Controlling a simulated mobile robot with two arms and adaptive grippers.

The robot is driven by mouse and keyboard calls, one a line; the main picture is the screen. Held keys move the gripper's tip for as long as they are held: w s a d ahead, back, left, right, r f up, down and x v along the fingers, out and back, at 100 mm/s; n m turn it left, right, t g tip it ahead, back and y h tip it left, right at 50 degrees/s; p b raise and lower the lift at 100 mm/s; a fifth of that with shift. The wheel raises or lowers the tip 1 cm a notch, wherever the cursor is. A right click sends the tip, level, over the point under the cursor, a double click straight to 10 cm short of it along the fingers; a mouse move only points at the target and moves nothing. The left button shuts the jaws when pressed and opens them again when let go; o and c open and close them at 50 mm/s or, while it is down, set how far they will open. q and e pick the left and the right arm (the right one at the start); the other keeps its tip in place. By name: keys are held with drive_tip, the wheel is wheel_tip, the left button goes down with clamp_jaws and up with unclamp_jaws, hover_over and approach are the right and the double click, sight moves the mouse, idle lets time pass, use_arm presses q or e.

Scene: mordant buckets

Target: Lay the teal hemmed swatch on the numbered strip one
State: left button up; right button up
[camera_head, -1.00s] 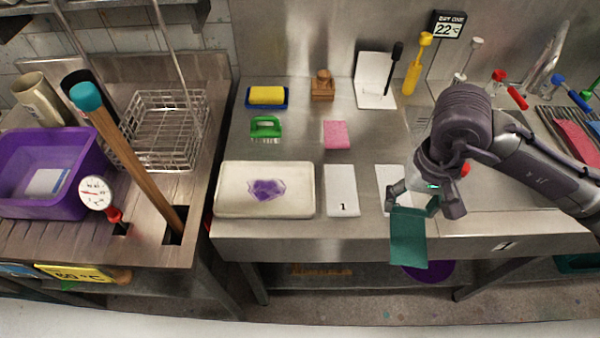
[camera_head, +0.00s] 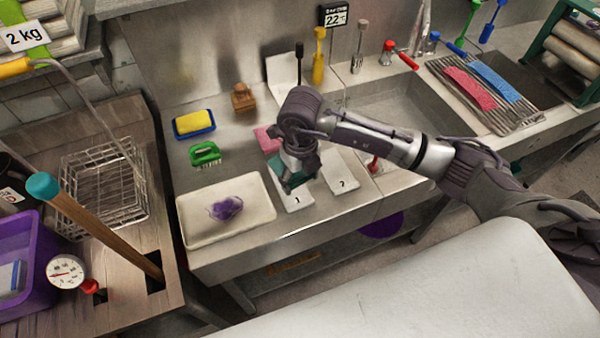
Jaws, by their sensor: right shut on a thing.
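My right gripper (camera_head: 291,186) is shut on the teal swatch (camera_head: 277,168), directly over the white strip numbered 1 (camera_head: 296,202). The gripper and wrist hide much of the swatch; teal shows on both sides of the fingers. The lower end of the strip and its number are bare. I cannot tell whether the swatch touches the strip. The white strip numbered 2 (camera_head: 343,184) lies just to the right. My left gripper is out of view.
A white tray (camera_head: 192,236) with a purple lump (camera_head: 226,208) stands left of the strips. A pink sponge (camera_head: 266,140), green brush (camera_head: 205,154) and yellow-and-blue sponge (camera_head: 194,124) lie behind. A sink (camera_head: 405,108) is at the right.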

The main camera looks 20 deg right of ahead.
sight(301, 200)
drive_tip(key=shift+w+f+m, duration=0.1)
drive_tip(key=shift+f+m, duration=0.05)
drive_tip(key=shift+m, duration=0.25)
drive_tip(key=shift+f+b, duration=0.25)
drive_tip(key=shift+b, duration=0.2)
wheel_tip(301, 200, down, 6)
drive_tip(key=b, duration=0.5)
drive_tip(key=o, duration=0.9)
drive_tip(key=shift+c, duration=0.2)
wheel_tip(301, 200, up, 12)
drive_tip(key=shift+f, duration=0.1)
